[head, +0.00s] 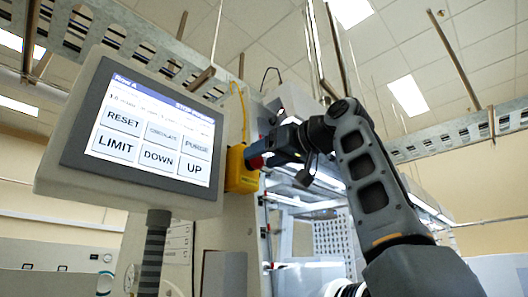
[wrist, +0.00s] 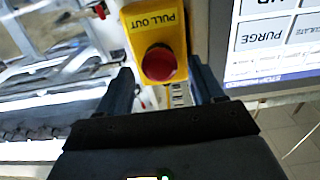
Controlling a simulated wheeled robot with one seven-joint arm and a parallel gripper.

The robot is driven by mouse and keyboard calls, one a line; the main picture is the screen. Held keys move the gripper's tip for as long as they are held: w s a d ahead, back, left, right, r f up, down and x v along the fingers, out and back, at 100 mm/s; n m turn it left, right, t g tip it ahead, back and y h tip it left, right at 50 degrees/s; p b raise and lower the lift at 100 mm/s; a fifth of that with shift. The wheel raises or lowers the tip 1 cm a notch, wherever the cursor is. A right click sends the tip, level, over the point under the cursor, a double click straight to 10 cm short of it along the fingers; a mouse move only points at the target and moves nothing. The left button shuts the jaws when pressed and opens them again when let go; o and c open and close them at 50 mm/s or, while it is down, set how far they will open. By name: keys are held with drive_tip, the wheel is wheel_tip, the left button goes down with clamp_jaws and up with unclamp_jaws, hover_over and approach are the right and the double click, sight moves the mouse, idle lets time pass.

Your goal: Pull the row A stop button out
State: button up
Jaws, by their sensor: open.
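The stop button is a round red knob (wrist: 158,65) on a yellow box (wrist: 152,22) marked PULL OUT, upside down in the wrist view. In the head view the yellow box (head: 238,172) is mounted just right of the screen, and a bit of the red button (head: 256,162) shows beside my gripper (head: 268,156). In the wrist view my gripper (wrist: 160,66) is open, with one finger on each side of the button. Gaps show between the fingers and the red knob. The exact depth of the fingertips around it is hard to tell.
A touch screen (head: 150,135) headed Row A, with RESET, LIMIT, PURGE, DOWN and UP, stands close left of the box on a post (head: 153,255). A yellow cable (head: 243,108) rises from the box. Glovebox framing and glass lie behind my arm.

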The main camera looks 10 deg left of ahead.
drive_tip(key=shift+w+a, duration=0.15)
drive_tip(key=shift+a, duration=0.05)
clamp_jaws()
idle(0.6)
